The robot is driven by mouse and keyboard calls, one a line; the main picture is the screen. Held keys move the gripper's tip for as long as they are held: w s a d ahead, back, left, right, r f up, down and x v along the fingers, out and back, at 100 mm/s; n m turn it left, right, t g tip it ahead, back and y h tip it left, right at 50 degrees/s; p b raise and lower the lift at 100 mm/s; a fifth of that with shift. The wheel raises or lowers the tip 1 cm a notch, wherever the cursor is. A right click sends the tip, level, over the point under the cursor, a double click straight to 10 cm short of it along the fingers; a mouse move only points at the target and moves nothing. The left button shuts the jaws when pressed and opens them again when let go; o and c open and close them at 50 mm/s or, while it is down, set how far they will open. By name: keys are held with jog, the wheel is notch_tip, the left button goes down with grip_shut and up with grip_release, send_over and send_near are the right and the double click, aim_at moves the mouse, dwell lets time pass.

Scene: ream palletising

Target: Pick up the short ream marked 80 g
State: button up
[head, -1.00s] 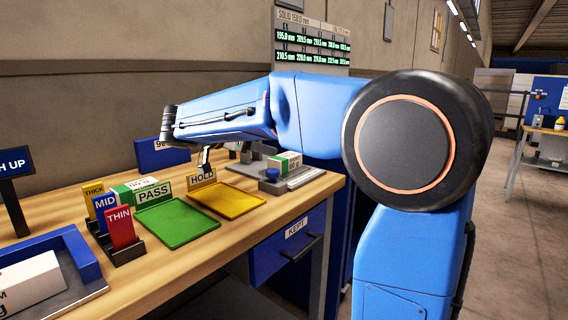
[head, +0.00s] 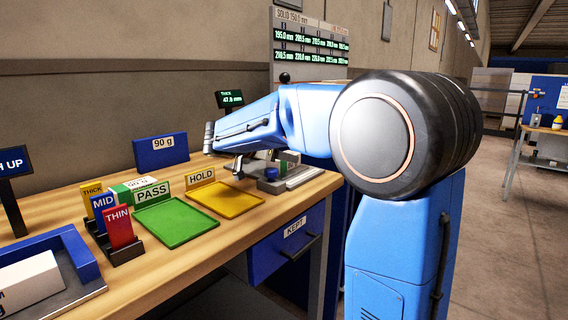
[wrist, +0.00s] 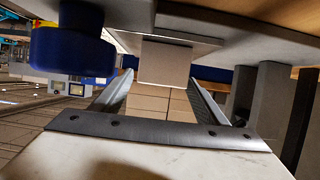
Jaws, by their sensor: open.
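My gripper (head: 238,167) is open, just left of the gauge and above the bench. In the wrist view my gripper's two grey fingers (wrist: 160,88) stand apart with a tan block (wrist: 165,63) in line beyond them. I cannot tell whether that block is a ream.
The gauge has a blue knob (head: 271,172), which seems to be the blue cylinder (wrist: 70,50) in the wrist view. A green tray (head: 178,228) and yellow tray (head: 228,203) are empty. THICK, MID and THIN cards (head: 105,215) stand left. A blue 90 g sign (head: 162,152) stands behind.

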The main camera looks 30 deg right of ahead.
jog(key=shift+x, duration=1.15)
jog(key=shift+c, duration=0.3)
jog(key=c, duration=1.4)
jog(key=shift+r, duration=0.1)
